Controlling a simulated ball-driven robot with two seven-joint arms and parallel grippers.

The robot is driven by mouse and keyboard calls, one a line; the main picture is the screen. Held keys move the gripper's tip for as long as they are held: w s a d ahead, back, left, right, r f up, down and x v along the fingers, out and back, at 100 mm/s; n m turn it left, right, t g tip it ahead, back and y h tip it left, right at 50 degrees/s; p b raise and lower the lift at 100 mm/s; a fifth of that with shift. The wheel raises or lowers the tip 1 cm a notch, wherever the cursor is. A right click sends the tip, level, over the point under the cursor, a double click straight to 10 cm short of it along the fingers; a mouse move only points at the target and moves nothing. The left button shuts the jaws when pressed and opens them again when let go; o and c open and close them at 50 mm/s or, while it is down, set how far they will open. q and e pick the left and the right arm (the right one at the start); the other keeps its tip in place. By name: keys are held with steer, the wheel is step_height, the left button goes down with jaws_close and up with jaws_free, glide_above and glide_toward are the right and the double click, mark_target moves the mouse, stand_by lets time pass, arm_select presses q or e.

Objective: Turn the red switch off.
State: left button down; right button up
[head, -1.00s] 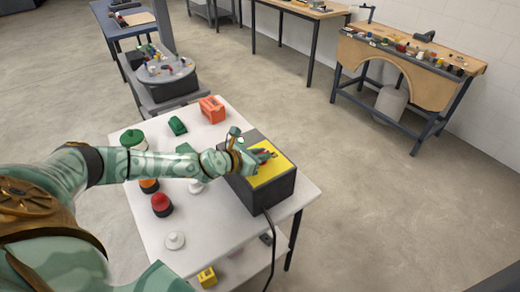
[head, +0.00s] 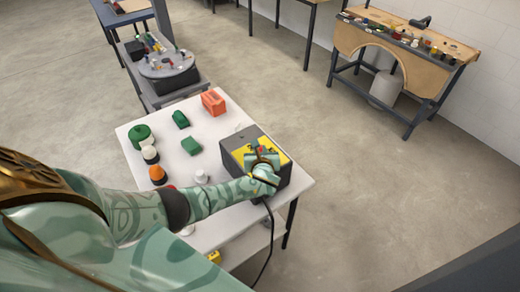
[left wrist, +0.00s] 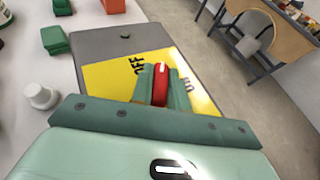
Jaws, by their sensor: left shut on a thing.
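The red switch (left wrist: 160,86) stands on a yellow plate (left wrist: 108,77) on top of a dark grey box (left wrist: 95,42). In the left wrist view the plate carries the word OFF to the switch's left and a partly covered label to its right. My left gripper (left wrist: 160,92) is shut on the switch, one green finger on each side. In the head view my left gripper (head: 262,160) is over the yellow plate and hides most of the switch. The box (head: 237,145) sits at the right side of a white table. My right gripper is not in view.
The white table (head: 212,225) also holds green blocks (head: 191,145), an orange-red block (head: 213,104), a white knob (head: 200,177) and several round-topped pieces at its left. A black cable (head: 268,240) hangs from the box. Open floor lies to the right.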

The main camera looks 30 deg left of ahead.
arm_select(q)
steer(key=n+g+y+b, duration=0.2)
steer(key=n+g+y, duration=0.1)
steer(key=shift+d+f+n, duration=0.1)
steer(key=shift+f+n, duration=0.1)
steer(key=shift+n, duration=0.1)
steer(key=shift+n+g+y+b, duration=0.6)
steer(key=shift+n+g+b, duration=0.4)
steer(key=shift+b, duration=0.2)
steer(key=shift+w+r+n+g+y+b, duration=0.1)
steer(key=shift+r+n+g+y+b, duration=0.25)
steer(key=shift+n+g+b, duration=0.35)
steer(key=shift+f, duration=0.1)
steer(key=c, duration=1.4)
jaws_free()
steer(key=shift+o, duration=0.2)
